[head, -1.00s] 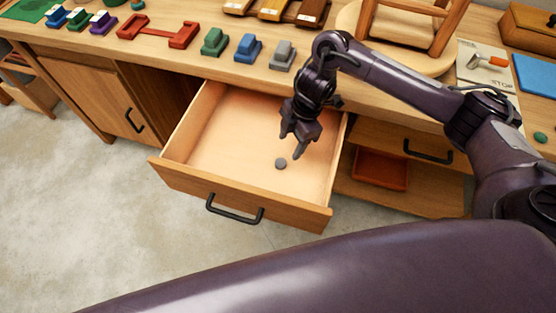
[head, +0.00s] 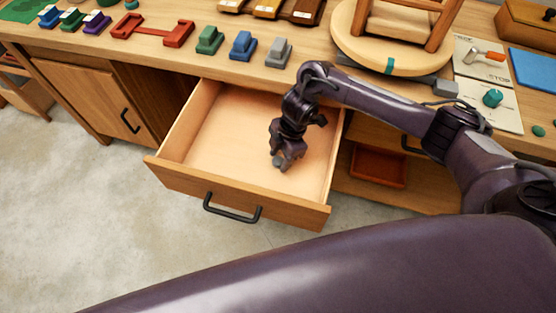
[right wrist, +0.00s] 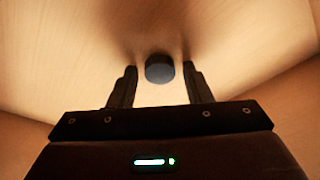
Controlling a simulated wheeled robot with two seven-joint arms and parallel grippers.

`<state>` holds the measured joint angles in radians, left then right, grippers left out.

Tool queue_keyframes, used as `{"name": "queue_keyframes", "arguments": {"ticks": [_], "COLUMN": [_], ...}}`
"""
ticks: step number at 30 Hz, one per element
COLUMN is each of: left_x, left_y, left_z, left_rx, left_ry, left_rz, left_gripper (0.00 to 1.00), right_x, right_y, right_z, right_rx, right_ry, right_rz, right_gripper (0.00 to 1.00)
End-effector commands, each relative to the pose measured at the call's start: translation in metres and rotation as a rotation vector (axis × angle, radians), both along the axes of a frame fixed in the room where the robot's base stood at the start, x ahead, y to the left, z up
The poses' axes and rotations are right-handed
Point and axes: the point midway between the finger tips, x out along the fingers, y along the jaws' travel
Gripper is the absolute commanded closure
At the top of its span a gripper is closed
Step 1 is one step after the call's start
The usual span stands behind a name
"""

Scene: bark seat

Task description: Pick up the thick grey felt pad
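The thick grey felt pad (right wrist: 159,69) is a small dark grey disc on the floor of the open drawer. In the right wrist view it lies between the tips of my right gripper (right wrist: 159,72), with a gap to each finger. My right gripper is open. In the head view my right gripper (head: 287,162) reaches down into the drawer (head: 225,125) at the pad's place and largely hides the pad. My left gripper is not in view.
The drawer walls surround my right gripper, and the drawer front has a black handle (head: 232,208). Green (head: 210,40), blue (head: 243,46) and grey (head: 278,52) blocks stand on the bench above. A wooden stool (head: 400,30) stands on a round board at the bench's right.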

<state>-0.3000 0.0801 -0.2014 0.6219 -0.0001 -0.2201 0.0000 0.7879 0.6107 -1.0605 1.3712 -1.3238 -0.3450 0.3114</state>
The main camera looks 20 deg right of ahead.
Motion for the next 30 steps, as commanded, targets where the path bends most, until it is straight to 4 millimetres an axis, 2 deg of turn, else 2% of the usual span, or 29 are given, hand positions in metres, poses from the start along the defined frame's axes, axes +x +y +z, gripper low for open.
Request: {"name": "queue_keyframes", "arguments": {"ticks": [1,8,17,22,26,30], "left_x": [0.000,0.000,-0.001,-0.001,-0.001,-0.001], "left_y": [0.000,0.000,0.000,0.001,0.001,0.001], "left_z": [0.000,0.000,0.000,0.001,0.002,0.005], "left_rx": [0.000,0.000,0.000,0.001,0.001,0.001], "left_ry": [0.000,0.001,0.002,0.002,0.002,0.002], "left_rz": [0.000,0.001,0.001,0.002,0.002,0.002], "left_gripper": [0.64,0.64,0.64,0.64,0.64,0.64], "right_x": [0.000,0.000,0.000,0.001,0.001,0.002], "right_y": [0.000,0.000,0.000,0.000,0.000,0.000], "right_z": [0.000,0.000,0.001,0.009,0.025,0.057], "right_rx": [0.000,0.000,0.000,0.001,0.002,0.002], "right_ry": [0.000,0.000,0.000,-0.002,-0.004,-0.006], "right_rz": [0.000,0.000,0.000,-0.001,-0.001,0.001], "right_gripper": [0.62,0.92,0.93,0.93,0.93,0.93]}}
